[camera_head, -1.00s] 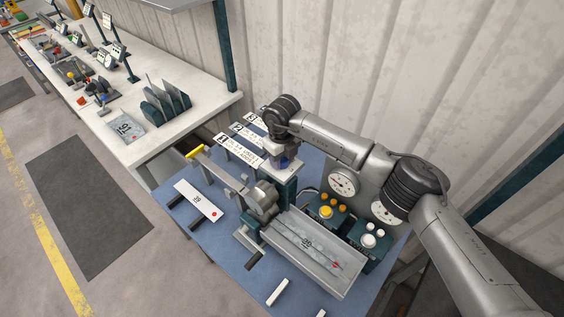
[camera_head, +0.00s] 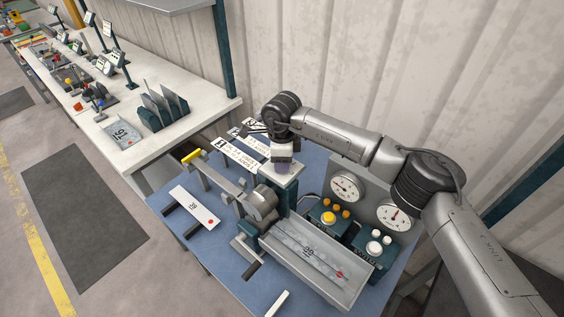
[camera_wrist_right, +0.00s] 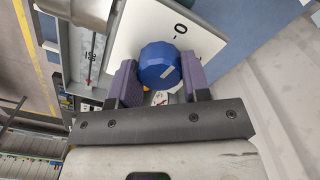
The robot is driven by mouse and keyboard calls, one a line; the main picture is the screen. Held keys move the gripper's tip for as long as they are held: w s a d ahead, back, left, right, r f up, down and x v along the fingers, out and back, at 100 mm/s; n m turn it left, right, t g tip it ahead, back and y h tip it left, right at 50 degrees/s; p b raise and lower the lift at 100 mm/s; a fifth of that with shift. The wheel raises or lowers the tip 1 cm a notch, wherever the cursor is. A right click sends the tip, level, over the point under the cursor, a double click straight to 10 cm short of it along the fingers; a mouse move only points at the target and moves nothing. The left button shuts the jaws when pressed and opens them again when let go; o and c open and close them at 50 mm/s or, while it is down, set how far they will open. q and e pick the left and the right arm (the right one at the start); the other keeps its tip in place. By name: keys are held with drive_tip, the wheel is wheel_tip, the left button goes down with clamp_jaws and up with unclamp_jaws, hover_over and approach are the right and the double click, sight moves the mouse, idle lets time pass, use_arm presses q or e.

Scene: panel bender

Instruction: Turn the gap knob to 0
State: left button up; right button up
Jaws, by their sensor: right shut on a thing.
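The gap knob (camera_wrist_right: 160,65) is blue and many-sided, on a white plate (camera_wrist_right: 206,40) marked "0" with a short tick, in the right wrist view. A short white mark lies slanted on the knob's face, not clearly lined up with that tick. My right gripper (camera_wrist_right: 158,82) has its purple finger pads on either side of the knob, shut on it. In the head view my right gripper (camera_head: 284,168) points down behind the bender's lever mechanism (camera_head: 262,204) and hides the knob. My left gripper is not in view.
Two round gauges (camera_head: 345,186) and a button box (camera_head: 328,218) stand to the right of the gripper. A tray with a grey sheet (camera_head: 312,258) lies in front. Printed cards (camera_head: 240,155) lie behind left. A white bench (camera_head: 190,122) stands at the left.

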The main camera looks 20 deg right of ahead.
drive_tip(key=shift+n, duration=0.5)
drive_tip(key=shift+a+r+n, duration=0.1)
drive_tip(key=shift+n, duration=0.2)
drive_tip(key=o, duration=0.9)
drive_tip(key=shift+o, duration=0.2)
wheel_tip(320, 180, up, 14)
drive_tip(key=b, duration=0.1)
